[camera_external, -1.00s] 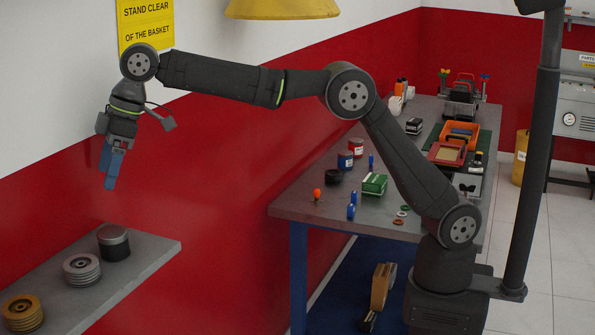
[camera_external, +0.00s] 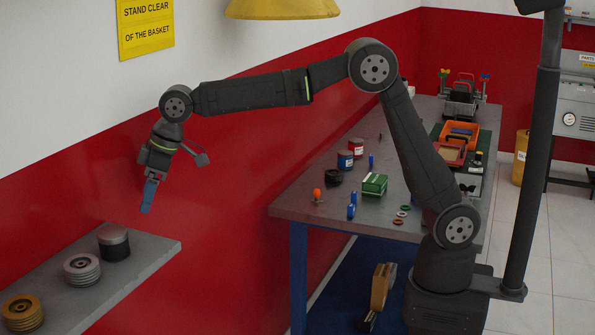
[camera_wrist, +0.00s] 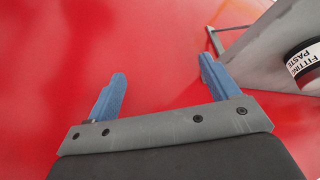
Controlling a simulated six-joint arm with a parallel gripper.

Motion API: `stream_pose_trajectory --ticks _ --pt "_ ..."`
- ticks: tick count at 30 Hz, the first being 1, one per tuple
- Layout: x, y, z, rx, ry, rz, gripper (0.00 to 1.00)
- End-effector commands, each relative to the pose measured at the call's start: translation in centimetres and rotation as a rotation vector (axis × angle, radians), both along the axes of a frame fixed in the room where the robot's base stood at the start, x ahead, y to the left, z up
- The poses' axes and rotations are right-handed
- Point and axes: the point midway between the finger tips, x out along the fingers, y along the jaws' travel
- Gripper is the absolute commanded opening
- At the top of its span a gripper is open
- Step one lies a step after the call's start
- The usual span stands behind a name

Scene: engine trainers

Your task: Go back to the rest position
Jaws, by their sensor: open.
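No object touches the fingers.
The grey shelf (camera_external: 155,262) carries a dark cylinder with a light top (camera_external: 114,243), a silver ribbed pulley (camera_external: 82,270) and a gold pulley (camera_external: 23,312). The workbench (camera_external: 290,205) holds several cans and parts. A labelled tin (camera_wrist: 306,62) shows at right in the wrist view.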

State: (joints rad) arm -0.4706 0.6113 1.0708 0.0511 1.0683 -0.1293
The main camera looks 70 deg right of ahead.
Motion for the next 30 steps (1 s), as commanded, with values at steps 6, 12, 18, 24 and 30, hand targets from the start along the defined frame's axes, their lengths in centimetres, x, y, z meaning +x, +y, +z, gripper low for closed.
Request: stream_pose_trajectory --ticks 6,12,18,24,30 --pt "-0.2 -2.0 -3.4 -0.002 0.001 -0.001 0.8" --pt "-0.2 -3.0 -4.9 0.0 0.0 -0.003 0.8" --pt "-0.3 -3.2 -5.3 0.0 0.0 -0.002 0.8" --pt "-0.3 -3.1 -5.3 0.0 0.0 -0.002 0.88" --pt "-0.3 -3.1 -5.2 0.0 0.0 -0.002 1.0"
